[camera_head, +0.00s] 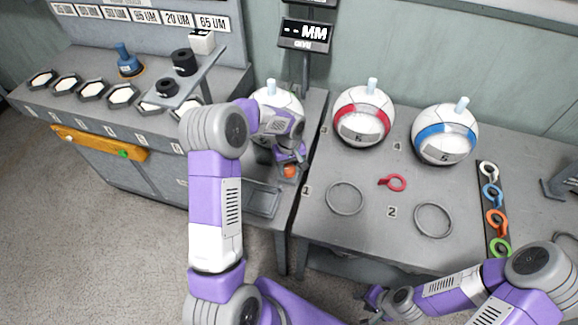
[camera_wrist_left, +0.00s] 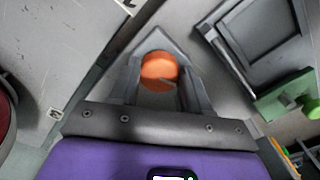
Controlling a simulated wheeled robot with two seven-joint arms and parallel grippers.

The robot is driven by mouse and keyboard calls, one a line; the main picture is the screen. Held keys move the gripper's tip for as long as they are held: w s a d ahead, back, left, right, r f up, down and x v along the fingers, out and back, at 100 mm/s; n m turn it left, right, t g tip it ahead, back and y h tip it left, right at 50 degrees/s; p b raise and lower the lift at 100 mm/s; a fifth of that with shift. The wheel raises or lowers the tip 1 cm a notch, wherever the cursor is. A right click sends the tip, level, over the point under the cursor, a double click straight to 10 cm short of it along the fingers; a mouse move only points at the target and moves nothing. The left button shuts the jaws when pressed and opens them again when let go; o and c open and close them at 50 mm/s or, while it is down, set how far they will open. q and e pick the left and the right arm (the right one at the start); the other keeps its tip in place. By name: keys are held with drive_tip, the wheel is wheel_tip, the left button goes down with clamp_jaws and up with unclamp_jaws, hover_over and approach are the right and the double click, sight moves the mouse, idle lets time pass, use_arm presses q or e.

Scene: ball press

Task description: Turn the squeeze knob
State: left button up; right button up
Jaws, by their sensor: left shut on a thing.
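The squeeze knob is a round orange knob (camera_head: 290,171) low at the front of the press by the gap between the two benches. In the left wrist view the orange knob (camera_wrist_left: 160,68) sits between my two finger pads. My left gripper (camera_head: 290,160) is shut on it, and the grey fingers of my left gripper (camera_wrist_left: 158,72) flank it on both sides. The white ball (camera_head: 276,103) stands behind my left wrist, partly hidden by it. My right gripper (camera_head: 374,299) is low in the head view, away from the bench top; its jaws are too small to judge.
A red-banded ball (camera_head: 363,117) and a blue-banded ball (camera_head: 444,135) stand on the right bench. A red ring tool (camera_head: 396,183), two grey rings and a strip of coloured rings lie there. A display (camera_head: 306,35) stands behind. A green knob (camera_wrist_left: 309,105) shows nearby.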

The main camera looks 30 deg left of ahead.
sight(288, 169)
use_arm(q)
drive_tip(key=m+p, duration=0.1)
drive_tip(key=m, duration=0.4)
drive_tip(key=shift+a+r+p, duration=0.1)
drive_tip(key=shift+p, duration=0.2)
drive_tip(key=m+p, duration=0.1)
drive_tip(key=m, duration=0.4)
drive_tip(key=shift+a, duration=0.1)
drive_tip(key=shift+m, duration=0.4)
drive_tip(key=o, duration=1.1)
drive_tip(key=shift+c, duration=0.2)
drive_tip(key=shift+s+r+p, duration=0.1)
drive_tip(key=shift+r+p, duration=0.95)
drive_tip(key=shift+r, duration=2.65)
